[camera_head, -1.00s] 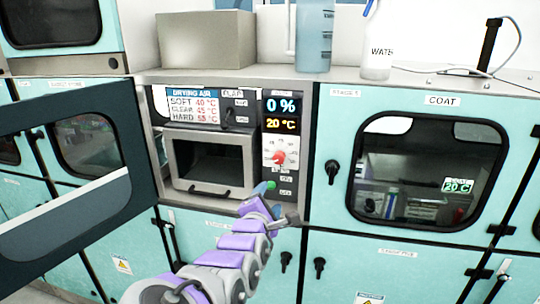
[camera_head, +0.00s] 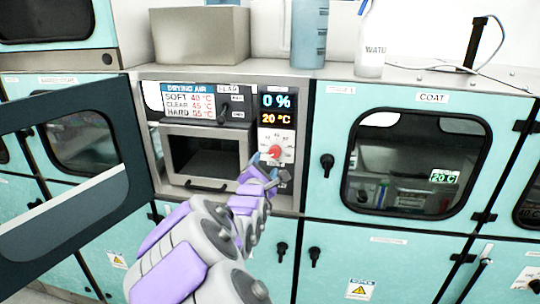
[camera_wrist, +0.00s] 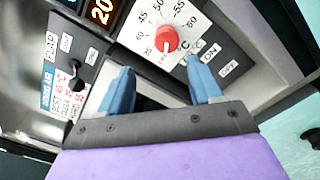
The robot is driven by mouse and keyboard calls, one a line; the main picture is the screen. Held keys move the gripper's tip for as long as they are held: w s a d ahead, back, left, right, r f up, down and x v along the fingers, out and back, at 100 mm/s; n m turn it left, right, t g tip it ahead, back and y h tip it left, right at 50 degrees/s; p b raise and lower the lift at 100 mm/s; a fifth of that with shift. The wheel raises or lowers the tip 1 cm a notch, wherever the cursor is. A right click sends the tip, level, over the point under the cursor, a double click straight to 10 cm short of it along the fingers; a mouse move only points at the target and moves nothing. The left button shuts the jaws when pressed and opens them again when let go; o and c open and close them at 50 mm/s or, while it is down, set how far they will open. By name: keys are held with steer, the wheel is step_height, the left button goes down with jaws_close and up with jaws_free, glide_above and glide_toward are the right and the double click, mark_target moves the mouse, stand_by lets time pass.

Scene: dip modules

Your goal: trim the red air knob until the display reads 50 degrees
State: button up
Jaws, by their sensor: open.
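The red air knob (camera_head: 275,152) sits on a white dial plate below the displays. In the wrist view the red knob (camera_wrist: 166,39) shows just beyond the fingertips, with dial numbers around it. The temperature display (camera_head: 276,120) reads 20 °C in orange. A display above it (camera_head: 277,102) reads 0 % in blue. My gripper (camera_head: 268,170) is just below the knob in the head view. In the wrist view its blue fingers (camera_wrist: 160,72) are spread apart with nothing between them, and the knob is ahead of the gap, apart from them.
A drying air card (camera_head: 188,101) lists SOFT 40, CLEAR 45 and HARD 55 °C. A black flap switch (camera_head: 224,110) is beside it. A dark open door (camera_head: 70,165) stands at the left. An open drying chamber (camera_head: 200,158) is left of the knob. An ON/OFF panel (camera_wrist: 218,62) adjoins the dial.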

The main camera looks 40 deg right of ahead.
mark_target(271, 154)
steer(key=w+d, duration=0.1)
steer(key=d, duration=0.1)
steer(key=w+d, duration=0.2)
steer(key=d, duration=0.1)
steer(key=w+d+f+b, duration=0.1)
steer(key=d, duration=0.2)
steer(key=shift+w+d, duration=0.15)
steer(key=shift+d, duration=0.1)
steer(key=shift+w+d, duration=0.15)
steer(key=shift+w, duration=0.1)
steer(key=shift+w+a+r, duration=0.15)
steer(key=shift+a+r, duration=0.05)
steer(key=shift+a, duration=0.25)
steer(key=shift+w+a+r, duration=0.15)
steer(key=shift+a+r, duration=0.05)
steer(key=shift+a, duration=0.25)
steer(key=shift+d+f, duration=0.15)
steer(key=shift+d, duration=0.7)
steer(key=shift+c, duration=0.9)
steer(key=shift+s, duration=0.1)
steer(key=shift+c, duration=0.8)
steer(key=shift+a+f, duration=0.1)
steer(key=shift+a, duration=0.05)
steer(key=c, duration=0.7)
steer(key=shift+g, duration=0.3)
